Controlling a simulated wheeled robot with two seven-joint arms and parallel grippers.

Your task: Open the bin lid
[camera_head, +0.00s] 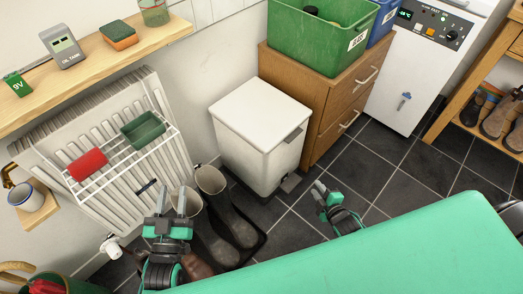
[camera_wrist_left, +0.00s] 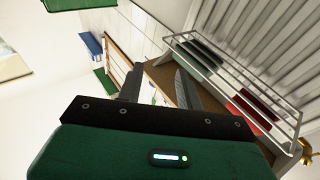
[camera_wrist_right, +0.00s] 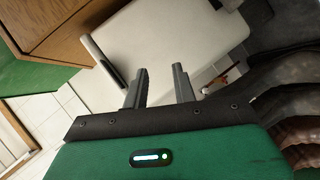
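The white bin (camera_head: 255,150) stands on the floor against the wall, left of the wooden drawer unit. Its lid (camera_head: 262,108) is shut, with a grey tab (camera_head: 293,137) on its right side and a dark pedal (camera_head: 291,183) low down. My right gripper (camera_head: 321,190) is open and empty, low to the right of the bin and apart from it. The right wrist view shows the bin (camera_wrist_right: 165,45) and the grey tab (camera_wrist_right: 103,60) beyond the open fingers (camera_wrist_right: 160,82). My left gripper (camera_head: 172,200) is open and empty before the radiator; its fingers (camera_wrist_left: 158,85) also show in the left wrist view.
Dark boots (camera_head: 225,215) stand on a tray between my left gripper and the bin. A drawer unit (camera_head: 320,95) with a green crate (camera_head: 310,42) stands right of the bin. A radiator rack (camera_head: 125,150) is at the left. Tiled floor (camera_head: 375,165) is clear at the right.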

